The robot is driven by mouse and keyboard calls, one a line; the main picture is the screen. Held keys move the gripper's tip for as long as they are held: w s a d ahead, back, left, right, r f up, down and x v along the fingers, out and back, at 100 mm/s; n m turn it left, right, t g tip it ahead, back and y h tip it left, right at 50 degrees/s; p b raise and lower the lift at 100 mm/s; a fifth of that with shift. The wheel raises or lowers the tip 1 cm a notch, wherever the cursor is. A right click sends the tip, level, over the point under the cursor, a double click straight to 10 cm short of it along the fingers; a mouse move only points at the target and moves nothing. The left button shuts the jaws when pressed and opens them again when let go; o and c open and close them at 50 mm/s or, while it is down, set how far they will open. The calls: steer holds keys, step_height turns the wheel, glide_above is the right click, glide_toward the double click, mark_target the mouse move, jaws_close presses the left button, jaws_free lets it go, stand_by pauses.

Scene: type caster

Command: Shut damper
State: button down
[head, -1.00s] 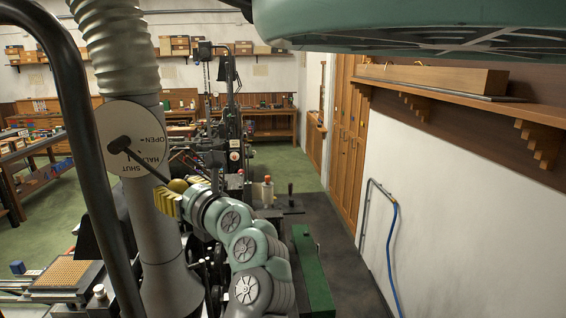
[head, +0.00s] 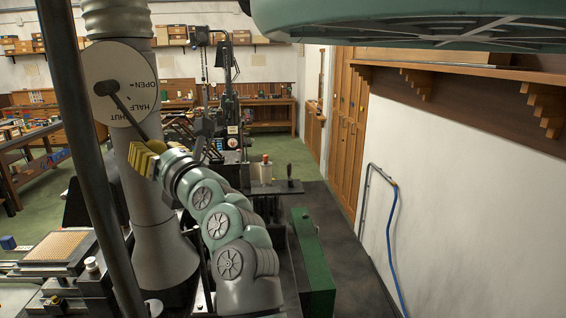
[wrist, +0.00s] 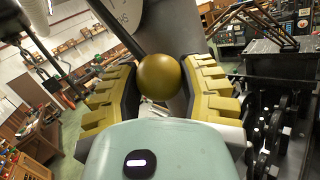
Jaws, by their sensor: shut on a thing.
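The damper's white round dial (head: 105,68) is on the grey vertical duct at the left of the head view, lettered OPEN, HALF and SHUT. Its dark lever (head: 124,108) slants down to the right from a black hub and crosses the dial between HALF and SHUT. My gripper (head: 143,158), with yellow ribbed fingers, is at the lever's lower end. In the wrist view, the lever's round yellow knob (wrist: 159,76) sits between the two fingers of my gripper (wrist: 159,90), which are shut on it.
A dark upright pipe (head: 75,150) stands close in front of the duct. A machine with a gridded block (head: 60,247) is at lower left. A long green box (head: 312,250) lies to the right of my arm. Dark floor is clear beside the white wall.

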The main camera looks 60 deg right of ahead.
steer(key=shift+w+a+f+m+t+h+b, duration=0.3)
steer(key=shift+w+a+m+t+h+b, duration=0.25)
steer(key=shift+m+b, duration=0.25)
steer(key=shift+w+a+f+m+t+h+b, duration=0.3)
steer(key=shift+w+a+m+b, duration=0.3)
steer(key=shift+w+m+b, duration=0.2)
steer(key=shift+w+a+f+m+t+h+b, duration=0.25)
steer(key=shift+w+a+m+t+h+b, duration=0.15)
steer(key=shift+w+a+m+b, duration=0.35)
steer(key=shift+s+d, duration=0.15)
steer(key=shift+d, duration=0.05)
steer(key=shift+c, duration=2.3)
jaws_free()
steer(key=v, duration=1.2)
